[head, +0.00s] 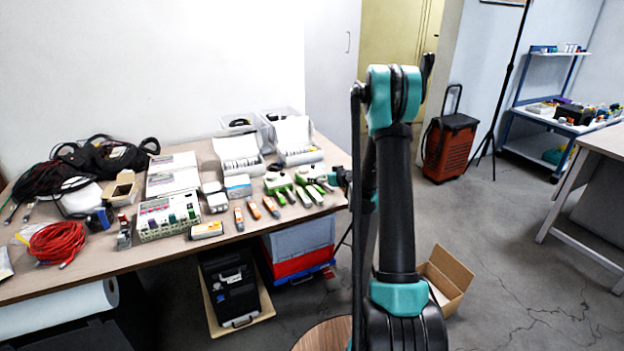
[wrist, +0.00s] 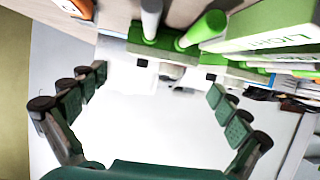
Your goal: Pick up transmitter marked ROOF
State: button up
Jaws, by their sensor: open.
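Several green-and-white transmitters (head: 303,196) lie at the right end of the table. Several orange-and-white devices (head: 254,209) lie to their left. No label can be read in the head view, and I cannot tell which one is marked ROOF. My gripper (head: 342,178) is at the table's right edge, beside the green group and mostly hidden behind my arm. In the wrist view my gripper (wrist: 158,85) is open, with nothing between its fingers. Beyond the fingers is a green-and-white transmitter (wrist: 270,38) with a partly visible label starting "LIGH". Green stubs (wrist: 203,28) show beside it.
The wooden table (head: 100,280) also holds a red cable coil (head: 57,242), black cables (head: 100,155), a labelled box of small parts (head: 168,216) and clear bins (head: 240,122). A cardboard box (head: 447,278) and an orange case (head: 449,147) stand on the floor.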

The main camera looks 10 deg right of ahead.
aim_at(313, 174)
jog(key=shift+x, duration=3.95)
jog(key=shift+s+f, duration=0.1)
jog(key=shift+c, duration=0.5)
jog(key=c, duration=1.1)
